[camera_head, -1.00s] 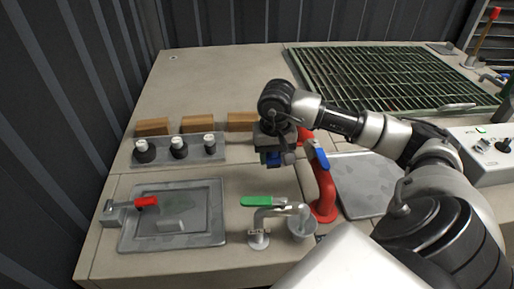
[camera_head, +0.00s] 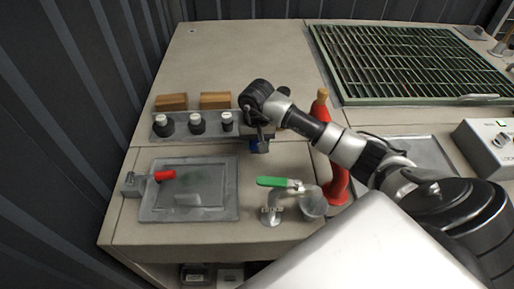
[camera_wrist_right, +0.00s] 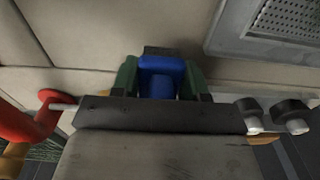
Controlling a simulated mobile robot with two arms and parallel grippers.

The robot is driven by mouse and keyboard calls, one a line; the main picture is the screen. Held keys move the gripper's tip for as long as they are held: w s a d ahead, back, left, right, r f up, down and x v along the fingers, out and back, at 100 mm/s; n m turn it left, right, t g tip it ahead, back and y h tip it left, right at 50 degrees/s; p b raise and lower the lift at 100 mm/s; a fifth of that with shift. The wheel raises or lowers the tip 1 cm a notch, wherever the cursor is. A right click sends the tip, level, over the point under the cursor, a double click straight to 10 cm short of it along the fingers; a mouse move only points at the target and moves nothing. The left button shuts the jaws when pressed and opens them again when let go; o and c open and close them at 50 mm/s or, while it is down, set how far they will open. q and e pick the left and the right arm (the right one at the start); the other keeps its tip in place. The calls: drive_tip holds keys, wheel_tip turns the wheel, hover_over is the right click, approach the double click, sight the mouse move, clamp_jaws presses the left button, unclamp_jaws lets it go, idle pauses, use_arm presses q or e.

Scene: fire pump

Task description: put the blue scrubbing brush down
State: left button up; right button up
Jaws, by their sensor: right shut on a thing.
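My right gripper (camera_head: 258,138) is shut on the blue scrubbing brush (camera_head: 259,147). Only a small blue part of the brush shows below the gripper in the head view, over the worktop just right of the knob strip. In the right wrist view the brush (camera_wrist_right: 160,76) sits between the two green-edged fingers (camera_wrist_right: 160,88), with a dark part at its far end. I cannot tell whether the brush touches the worktop. My left gripper is not in view.
A grey strip with black knobs (camera_head: 196,127) lies left of the gripper, with wooden blocks (camera_head: 215,101) behind. A grey basin plate (camera_head: 239,206), a green-handled tap (camera_head: 279,182) and a red pipe (camera_head: 339,183) stand nearer. The worktop behind (camera_head: 245,55) is clear.

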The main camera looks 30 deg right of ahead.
wheel_tip(320, 180, down, 3)
drive_tip(key=shift+s+f, duration=0.1)
drive_tip(key=shift+f, duration=0.05)
drive_tip(key=shift+f, duration=0.1)
drive_tip(key=shift+f, duration=0.1)
drive_tip(key=o, duration=1.2)
drive_tip(key=shift+r+p, duration=0.25)
drive_tip(key=shift+p, duration=0.1)
wheel_tip(320, 180, up, 12)
drive_tip(key=shift+s+a+f+b, duration=0.1)
drive_tip(key=shift+s+b, duration=0.05)
drive_tip(key=shift+b, duration=0.85)
